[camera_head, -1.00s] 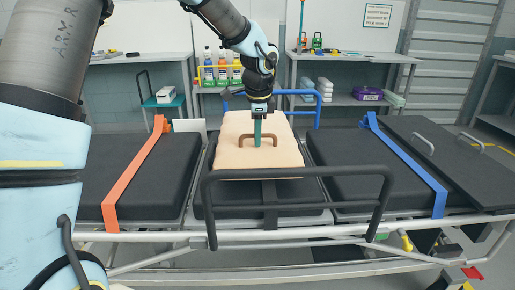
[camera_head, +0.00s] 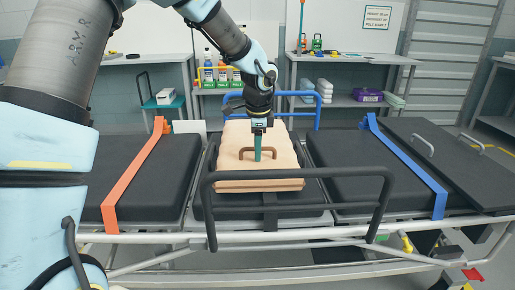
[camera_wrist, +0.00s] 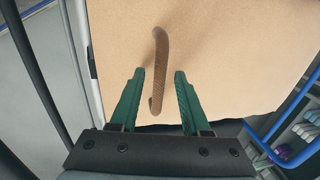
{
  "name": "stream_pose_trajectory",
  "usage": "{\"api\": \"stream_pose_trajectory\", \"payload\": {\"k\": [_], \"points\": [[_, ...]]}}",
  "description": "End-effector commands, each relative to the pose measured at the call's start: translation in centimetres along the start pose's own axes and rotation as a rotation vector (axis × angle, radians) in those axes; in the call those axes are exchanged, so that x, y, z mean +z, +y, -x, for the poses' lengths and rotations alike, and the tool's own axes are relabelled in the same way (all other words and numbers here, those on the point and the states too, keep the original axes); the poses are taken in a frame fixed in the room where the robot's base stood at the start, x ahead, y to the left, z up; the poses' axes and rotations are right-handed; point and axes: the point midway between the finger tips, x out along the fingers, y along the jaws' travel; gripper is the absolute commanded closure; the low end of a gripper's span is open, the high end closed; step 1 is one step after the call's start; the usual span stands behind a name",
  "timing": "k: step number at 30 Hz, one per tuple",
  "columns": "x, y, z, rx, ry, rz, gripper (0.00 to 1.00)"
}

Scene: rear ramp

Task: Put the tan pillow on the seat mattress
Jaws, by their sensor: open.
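The tan pillow (camera_head: 231,167) lies flat on the black seat mattress (camera_head: 312,193), the middle section of the stretcher, behind the black rail. A brown handle (camera_head: 246,151) arches from its top. My gripper (camera_head: 257,159) points down at the handle from above. In the wrist view, my gripper (camera_wrist: 160,74) has its green fingers spread, with the handle (camera_wrist: 161,50) between the tips and visible gaps on both sides. The tan pillow (camera_wrist: 230,50) fills much of that view. The underside of the pillow is hidden.
A black rail (camera_head: 300,174) crosses in front of the pillow, and a blue rail (camera_head: 318,108) stands behind. An orange strap (camera_head: 135,178) crosses the left mattress and a blue strap (camera_head: 410,165) the right one. Shelves with bottles (camera_head: 222,75) stand behind.

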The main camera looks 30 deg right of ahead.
Motion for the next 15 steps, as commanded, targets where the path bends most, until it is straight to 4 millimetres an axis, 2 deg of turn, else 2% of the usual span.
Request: {"api": "stream_pose_trajectory", "payload": {"k": [5,15], "points": [[0.0,-0.1,1.4,-0.003,0.002,0.002,0.53],[0.0,-0.1,8.3,-0.004,0.001,0.002,0.53]]}}
